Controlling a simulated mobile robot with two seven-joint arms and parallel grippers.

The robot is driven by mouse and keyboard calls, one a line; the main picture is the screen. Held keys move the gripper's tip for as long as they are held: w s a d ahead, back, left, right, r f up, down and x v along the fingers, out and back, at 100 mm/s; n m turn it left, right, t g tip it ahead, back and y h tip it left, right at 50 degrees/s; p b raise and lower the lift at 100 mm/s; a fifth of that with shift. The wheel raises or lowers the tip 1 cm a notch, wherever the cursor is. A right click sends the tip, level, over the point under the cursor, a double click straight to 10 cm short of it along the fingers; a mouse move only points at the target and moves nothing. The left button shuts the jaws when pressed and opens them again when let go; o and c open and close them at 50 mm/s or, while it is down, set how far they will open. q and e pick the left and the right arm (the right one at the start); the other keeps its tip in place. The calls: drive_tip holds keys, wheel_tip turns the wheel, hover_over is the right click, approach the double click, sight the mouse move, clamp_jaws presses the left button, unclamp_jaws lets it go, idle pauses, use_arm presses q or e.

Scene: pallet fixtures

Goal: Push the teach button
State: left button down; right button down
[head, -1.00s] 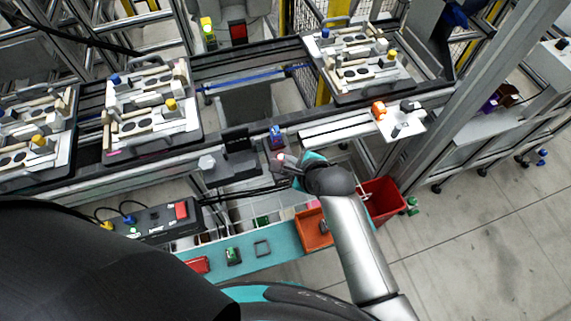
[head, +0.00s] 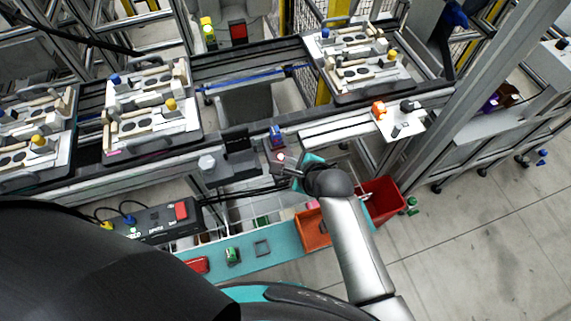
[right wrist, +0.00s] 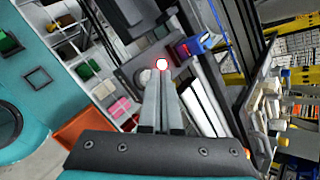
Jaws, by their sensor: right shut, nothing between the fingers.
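A small round button (head: 281,157), lit white with a red rim, sits on a grey box at the front edge of the conveyor. No label on it is legible; it fits the teach button. In the right wrist view the button (right wrist: 162,64) shows just beyond my fingertips. My right gripper (head: 287,170) is shut and empty, its fingers pointing at the box from the lower right. In the right wrist view the gripper (right wrist: 162,88) appears close to the button; whether it touches cannot be told. My left gripper is not in view.
A blue device (head: 277,135) stands just behind the button. Pallets with fixtures (head: 152,105) ride on the conveyor. A black control box (head: 150,220) with a red switch is at left. Orange (head: 314,236) and red (head: 384,197) bins lie below my right arm.

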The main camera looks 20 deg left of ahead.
drive_tip(key=shift+f, duration=0.55)
idle(0.9)
drive_tip(key=shift+r, duration=0.1)
drive_tip(key=shift+r+p, duration=0.85)
drive_tip(key=shift+p, duration=0.15)
wheel_tip(320, 180, up, 5)
drive_tip(key=p, duration=0.6)
drive_tip(key=shift+r, duration=0.1)
drive_tip(key=shift+a, duration=0.1)
